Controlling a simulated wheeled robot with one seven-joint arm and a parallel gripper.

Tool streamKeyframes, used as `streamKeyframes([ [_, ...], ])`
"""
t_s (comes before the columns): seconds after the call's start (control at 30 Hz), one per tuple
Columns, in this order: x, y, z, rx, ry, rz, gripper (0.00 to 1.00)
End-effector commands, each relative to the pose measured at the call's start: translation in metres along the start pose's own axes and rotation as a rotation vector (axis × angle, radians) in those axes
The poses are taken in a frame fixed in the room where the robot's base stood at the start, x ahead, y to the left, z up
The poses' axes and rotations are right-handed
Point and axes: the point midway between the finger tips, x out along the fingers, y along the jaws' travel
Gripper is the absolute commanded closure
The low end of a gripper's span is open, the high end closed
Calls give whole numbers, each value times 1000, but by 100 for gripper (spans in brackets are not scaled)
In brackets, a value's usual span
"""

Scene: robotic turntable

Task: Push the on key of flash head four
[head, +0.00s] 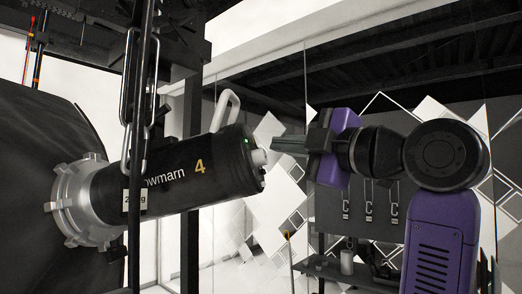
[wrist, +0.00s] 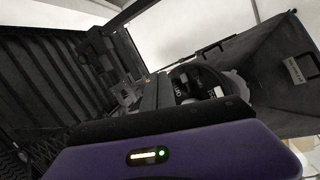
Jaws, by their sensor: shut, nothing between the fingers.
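Flash head four (head: 165,182) is a black cylinder with a yellow "4" and a silver ring, on the left in the head view. Its back end faces right, with a small green light (head: 246,141) and a pale round knob (head: 260,157). I cannot tell the on key apart from the other small parts there. In the wrist view part of the flash head (wrist: 197,84) shows beyond my purple wrist housing. My gripper (head: 276,146) is shut and empty, its fingertips pointing left close to the back end; I cannot tell if they touch it.
A white handle (head: 226,108) rises above the flash head. A metal carabiner (head: 131,100) and a dark upright post stand in front of and beside it. A large black softbox (head: 45,180) fills the left. A dark table (head: 345,268) stands low behind my arm.

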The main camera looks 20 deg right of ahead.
Motion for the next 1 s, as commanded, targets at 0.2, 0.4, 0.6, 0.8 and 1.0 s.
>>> streamKeyframes([
  [0.2, -1, 1, 1, 0, -1, 1, 100],
  [0.4, -12, 11, 10, 0, -2, 2, 100],
  [0.6, -25, 20, 19, 0, -2, 1, 100],
  [0.8, -37, 28, 27, 0, -2, 2, 100],
  [1.0, -42, 30, 31, 0, -1, 0, 100],
])
